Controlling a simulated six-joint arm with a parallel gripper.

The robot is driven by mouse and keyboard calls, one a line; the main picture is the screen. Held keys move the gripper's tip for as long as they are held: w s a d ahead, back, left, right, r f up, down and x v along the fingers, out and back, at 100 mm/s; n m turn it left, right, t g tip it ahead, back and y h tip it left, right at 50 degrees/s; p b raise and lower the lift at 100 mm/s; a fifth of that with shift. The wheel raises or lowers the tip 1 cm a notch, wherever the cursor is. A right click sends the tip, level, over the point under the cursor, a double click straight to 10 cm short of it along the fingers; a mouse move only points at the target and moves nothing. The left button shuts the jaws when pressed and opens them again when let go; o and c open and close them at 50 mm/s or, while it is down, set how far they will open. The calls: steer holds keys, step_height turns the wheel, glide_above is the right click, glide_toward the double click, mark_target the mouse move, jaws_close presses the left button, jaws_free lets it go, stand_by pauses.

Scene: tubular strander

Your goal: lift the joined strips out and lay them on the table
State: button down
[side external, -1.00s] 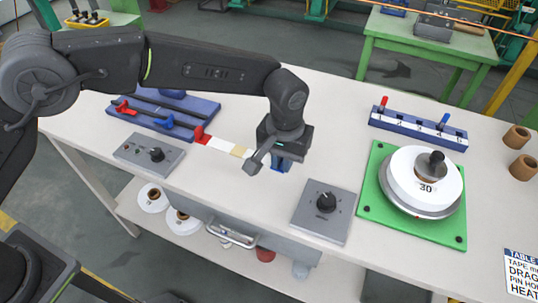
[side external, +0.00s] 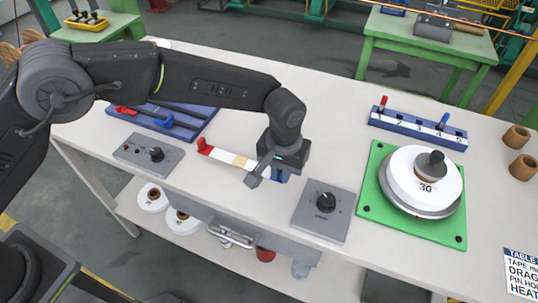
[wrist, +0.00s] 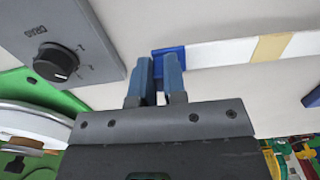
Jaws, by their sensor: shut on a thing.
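The joined strips (side external: 222,154) form one white strip with a tan band (side external: 242,161) in it and a red end piece (side external: 205,147) at the left. In the wrist view the white strip (wrist: 225,53) runs right from a blue end piece (wrist: 168,52), with the tan band (wrist: 271,46) further along. My gripper (side external: 278,176) is shut on the blue end piece; its blue fingers (wrist: 160,62) are at that end in the wrist view. The strip is clear of the blue fixture (side external: 165,118) and over bare table. I cannot tell whether it touches the table.
A grey box with a knob (side external: 326,208) is just right of my gripper. A green plate (side external: 372,215) bearing a white reel (side external: 425,172) lies further right. Another grey control box (side external: 148,154) is at the left. The table (side external: 330,110) behind my gripper is bare.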

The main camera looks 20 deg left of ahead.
steer(key=shift+f, duration=1)
steer(key=c, duration=1.1)
jaws_free()
steer(key=shift+r, duration=0.1)
step_height(320, 180, up, 14)
steer(key=shift+f, duration=0.2)
